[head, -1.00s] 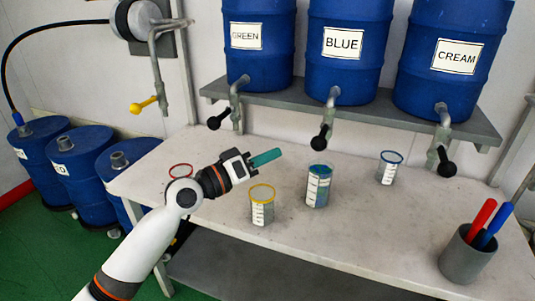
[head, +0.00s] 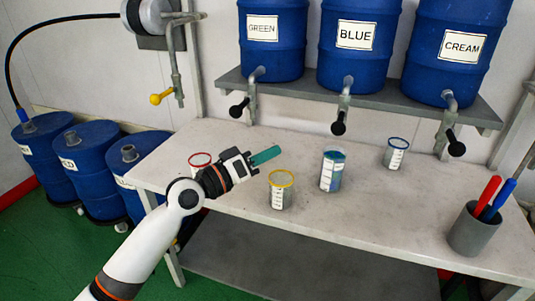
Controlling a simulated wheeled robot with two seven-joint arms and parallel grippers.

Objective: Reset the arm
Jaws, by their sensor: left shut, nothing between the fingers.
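My left gripper (head: 266,155) reaches in from the left above the white table. Its teal fingers are shut with nothing between them. A yellow-rimmed beaker (head: 280,193) stands on the table just below and to the right of the gripper, apart from it. A red-rimmed beaker (head: 200,159) is partly hidden behind my left arm. A beaker with teal-blue contents (head: 331,172) stands right of the yellow-rimmed one. A blue-rimmed beaker (head: 396,153) stands farther back on the right. My right gripper is not in view.
Blue drums labelled GREEN (head: 270,45), BLUE (head: 358,50) and CREAM (head: 452,55) sit on a grey shelf (head: 308,91), their taps hanging over the table. A grey cup (head: 474,232) holds red and blue sticks at the right. The table's (head: 400,215) front middle is clear.

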